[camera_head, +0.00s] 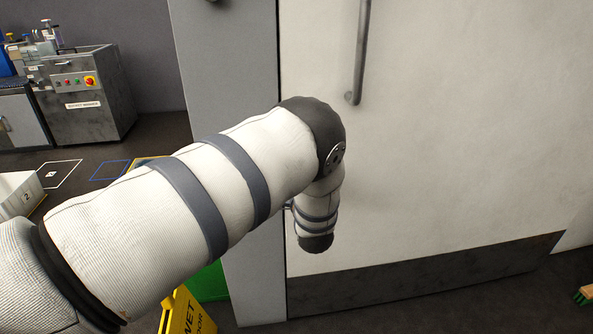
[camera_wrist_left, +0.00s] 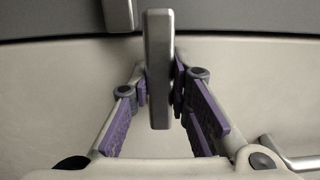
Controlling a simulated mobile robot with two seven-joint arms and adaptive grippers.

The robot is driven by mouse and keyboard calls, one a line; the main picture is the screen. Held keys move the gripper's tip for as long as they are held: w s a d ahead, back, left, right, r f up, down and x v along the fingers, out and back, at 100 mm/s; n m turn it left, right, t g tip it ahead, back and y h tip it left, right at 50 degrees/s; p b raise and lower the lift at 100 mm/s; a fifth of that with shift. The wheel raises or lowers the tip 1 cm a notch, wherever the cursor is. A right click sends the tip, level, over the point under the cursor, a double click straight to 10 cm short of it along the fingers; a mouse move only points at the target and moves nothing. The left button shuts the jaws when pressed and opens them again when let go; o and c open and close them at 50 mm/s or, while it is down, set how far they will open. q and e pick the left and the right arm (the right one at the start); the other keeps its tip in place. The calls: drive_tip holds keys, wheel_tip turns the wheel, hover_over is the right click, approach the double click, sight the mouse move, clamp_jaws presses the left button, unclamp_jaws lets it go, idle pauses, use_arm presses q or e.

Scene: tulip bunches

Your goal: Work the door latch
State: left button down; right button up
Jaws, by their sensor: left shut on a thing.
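The door (camera_head: 460,150) is a large pale panel with a dark kick plate. The latch lever (camera_wrist_left: 158,50) is a flat grey metal bar, seen in the left wrist view between the purple-padded fingers. My left gripper (camera_wrist_left: 161,88) is shut on it. A second metal piece (camera_wrist_left: 118,14) sits just left of the lever at the top edge. In the head view my left arm crosses in front of the door's left edge and hides the latch and gripper. My right gripper is in neither view.
A vertical pull handle (camera_head: 361,55) is on the door, above my left elbow. A yellow wet-floor sign (camera_head: 188,315) and a green object (camera_head: 208,284) stand below the arm. A grey machine (camera_head: 88,95) is at the back left. A brush (camera_head: 585,293) lies at the right edge.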

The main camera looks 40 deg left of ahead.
use_arm(q)
drive_tip(key=c, duration=1.5)
unclamp_jaws()
drive_tip(key=shift+s, duration=0.1)
drive_tip(key=v, duration=1.2)
